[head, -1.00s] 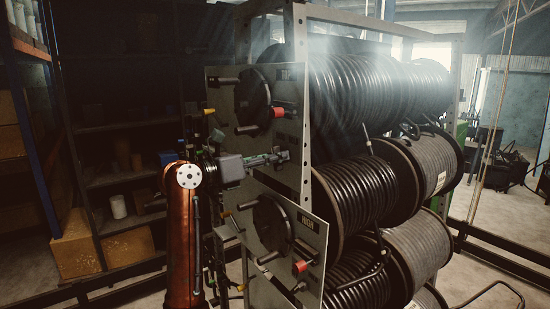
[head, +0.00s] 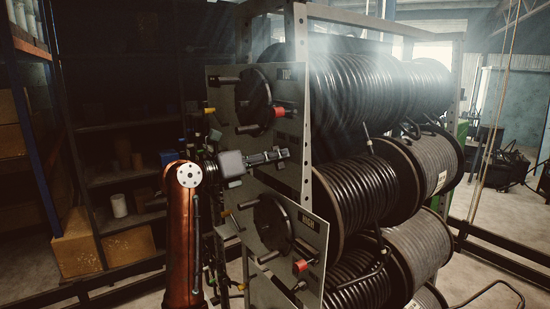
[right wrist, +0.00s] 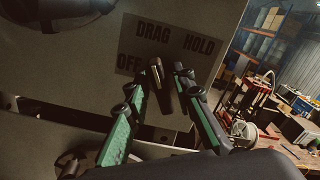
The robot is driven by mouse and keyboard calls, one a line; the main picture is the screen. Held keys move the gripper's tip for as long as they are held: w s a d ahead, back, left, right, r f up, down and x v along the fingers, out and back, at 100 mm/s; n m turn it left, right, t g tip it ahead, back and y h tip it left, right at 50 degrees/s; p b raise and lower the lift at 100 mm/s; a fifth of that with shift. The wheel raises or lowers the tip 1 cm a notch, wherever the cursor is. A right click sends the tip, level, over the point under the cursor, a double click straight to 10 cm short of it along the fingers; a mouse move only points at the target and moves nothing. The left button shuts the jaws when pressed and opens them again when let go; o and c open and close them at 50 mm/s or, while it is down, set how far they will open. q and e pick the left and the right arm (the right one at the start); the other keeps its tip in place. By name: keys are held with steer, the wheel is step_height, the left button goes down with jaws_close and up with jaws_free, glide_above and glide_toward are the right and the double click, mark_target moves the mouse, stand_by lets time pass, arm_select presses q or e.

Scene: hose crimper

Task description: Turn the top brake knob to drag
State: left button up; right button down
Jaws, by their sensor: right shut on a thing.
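The top panel (head: 228,150) is a grey plate with a black handwheel (head: 253,95) at its upper part. My right gripper (head: 282,154) reaches across its lower part from the left. In the right wrist view, my right gripper (right wrist: 170,72) has green fingers closed around the top brake knob, a dark lever with a tan tip (right wrist: 157,70). The label (right wrist: 170,42) behind reads OFF at left, DRAG at top and HOLD at right. The tan tip points up, just below DRAG. My left gripper is not in view.
A lower panel (head: 315,262) has its own handwheel (head: 272,225) and red knob (head: 300,265). Another red knob (head: 280,112) sits above my gripper. Black hose reels (head: 350,95) and a frame post (head: 300,110) stand just right. Shelves (head: 120,180) stand behind, left.

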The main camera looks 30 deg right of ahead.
steer(key=c, duration=2)
jaws_free()
steer(key=shift+f, duration=0.15)
steer(key=shift+a, duration=0.1)
steer(key=a, duration=1.2)
steer(key=shift+s, duration=0.4)
